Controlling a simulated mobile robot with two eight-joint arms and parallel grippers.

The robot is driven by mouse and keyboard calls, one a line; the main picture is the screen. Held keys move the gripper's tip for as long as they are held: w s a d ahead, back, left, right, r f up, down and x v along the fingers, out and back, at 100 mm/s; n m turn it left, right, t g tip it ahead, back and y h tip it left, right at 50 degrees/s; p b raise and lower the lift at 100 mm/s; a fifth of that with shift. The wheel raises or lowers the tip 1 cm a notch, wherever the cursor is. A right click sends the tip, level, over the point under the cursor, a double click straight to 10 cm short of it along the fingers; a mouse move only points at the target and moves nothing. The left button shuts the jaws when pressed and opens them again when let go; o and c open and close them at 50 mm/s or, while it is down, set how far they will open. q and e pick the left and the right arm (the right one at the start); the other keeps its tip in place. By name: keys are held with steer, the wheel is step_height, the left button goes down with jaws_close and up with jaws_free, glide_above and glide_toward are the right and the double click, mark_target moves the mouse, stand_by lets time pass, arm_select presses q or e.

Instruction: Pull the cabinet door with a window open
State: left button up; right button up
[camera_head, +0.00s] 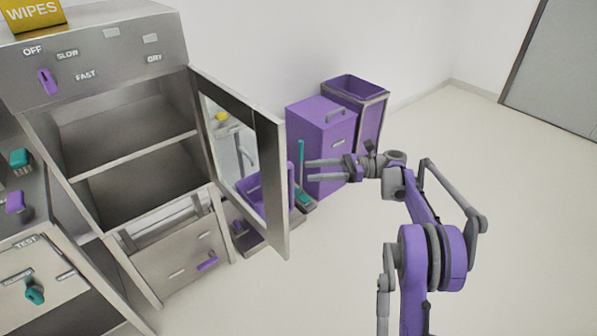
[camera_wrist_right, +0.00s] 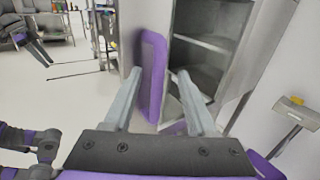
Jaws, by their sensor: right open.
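The cabinet (camera_head: 110,105) stands at the left of the head view with its shelved compartment exposed. Its grey metal door with a window (camera_head: 268,165) is hinged at the right side of the opening and stands wide open. Purple shapes show in the window. My right gripper (camera_head: 310,170) is open and empty, just right of the door's free edge, apparently apart from it. In the right wrist view, the parted fingers (camera_wrist_right: 158,78) point towards a shelved grey cabinet interior (camera_wrist_right: 205,45).
Purple bins (camera_head: 320,135) stand by the wall behind the door. Small teal and purple items sit low near it. A lower cabinet front (camera_head: 185,262) with a purple handle lies below the opening. A yellow WIPES box (camera_head: 32,14) is on top. The floor at right is clear.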

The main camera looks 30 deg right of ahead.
steer(key=shift+v, duration=1.75)
